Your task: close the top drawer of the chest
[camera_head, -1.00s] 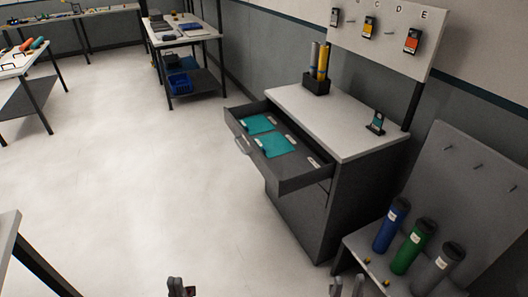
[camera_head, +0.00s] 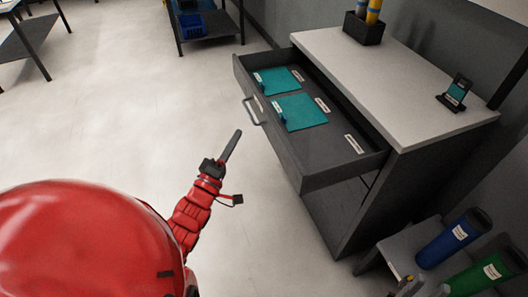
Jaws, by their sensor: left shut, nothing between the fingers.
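The dark grey chest (camera_head: 420,165) with a light top stands at the right. Its top drawer (camera_head: 342,168) is pulled well out toward the left. The drawer's bar handle (camera_head: 251,111) is on its front face. Teal panels (camera_head: 300,112) and white labels lie inside. My left gripper (camera_head: 237,134), on a red arm, is shut and empty, its fingers pointing up toward the drawer front. It looks apart from the handle, just below it in the picture. At the bottom edge, small parts (camera_head: 408,287) may be my right gripper; its jaws are unclear.
A black holder (camera_head: 363,29) with yellow and grey tubes and a small stand (camera_head: 455,93) are on the chest top. A bench with a blue bottle (camera_head: 452,238) and a green bottle (camera_head: 488,272) stands at lower right. Floor left of the drawer is clear.

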